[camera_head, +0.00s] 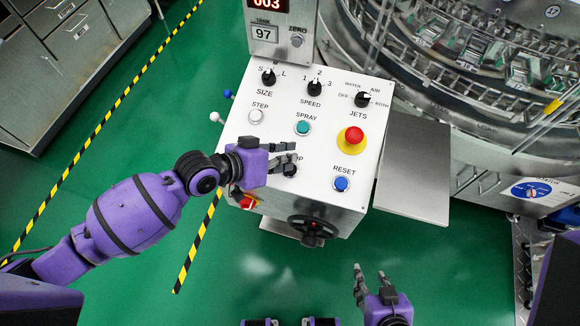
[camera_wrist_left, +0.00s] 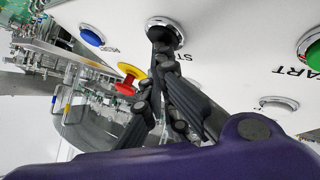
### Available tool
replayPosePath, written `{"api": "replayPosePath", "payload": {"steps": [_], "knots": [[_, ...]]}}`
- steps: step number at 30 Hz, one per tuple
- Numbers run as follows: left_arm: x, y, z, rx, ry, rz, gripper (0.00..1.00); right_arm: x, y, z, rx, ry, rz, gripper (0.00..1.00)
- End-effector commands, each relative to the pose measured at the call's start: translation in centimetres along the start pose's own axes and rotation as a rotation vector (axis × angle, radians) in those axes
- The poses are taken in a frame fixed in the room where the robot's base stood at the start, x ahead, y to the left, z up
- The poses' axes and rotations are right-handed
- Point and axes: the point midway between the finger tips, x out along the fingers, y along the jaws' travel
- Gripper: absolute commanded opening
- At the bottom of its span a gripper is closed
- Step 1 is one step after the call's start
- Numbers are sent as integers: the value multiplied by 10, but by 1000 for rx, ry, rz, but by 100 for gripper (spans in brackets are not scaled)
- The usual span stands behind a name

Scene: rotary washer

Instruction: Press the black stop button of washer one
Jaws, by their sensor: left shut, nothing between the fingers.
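The black stop button (camera_head: 290,170) sits in a silver ring low on the white control panel (camera_head: 325,100). My left gripper (camera_head: 290,152) is over it and partly hides it and its label. In the left wrist view, the stop button (camera_wrist_left: 165,30) is in front of my shut, empty left fingers (camera_wrist_left: 158,48). The fingertips overlap the button's dark face; I cannot tell whether they touch it or how far it is pressed. My right gripper (camera_head: 368,275) is open and empty over the green floor, below the panel.
A blue reset button (camera_head: 341,184) and a red emergency knob (camera_head: 354,136) are to the right. A green start button (camera_wrist_left: 312,52) is close by in the wrist view. A black handwheel (camera_head: 313,230) is below the panel. A metal shelf (camera_head: 415,170) adjoins the right side.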

Motion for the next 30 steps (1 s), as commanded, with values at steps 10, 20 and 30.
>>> {"api": "replayPosePath", "payload": {"steps": [10, 20, 30], "knots": [[-11, 7, -8, 1, 0, -1, 0, -3, 0, -25, -1, 36, -1, 40], [-11, 8, -7, -1, -2, -1, 0, -3, 0, -25, -1, 37, -1, 40], [-22, 15, -18, 3, 2, -1, 0, -11, 2, -37, 1, 51, 2, 40]]}}
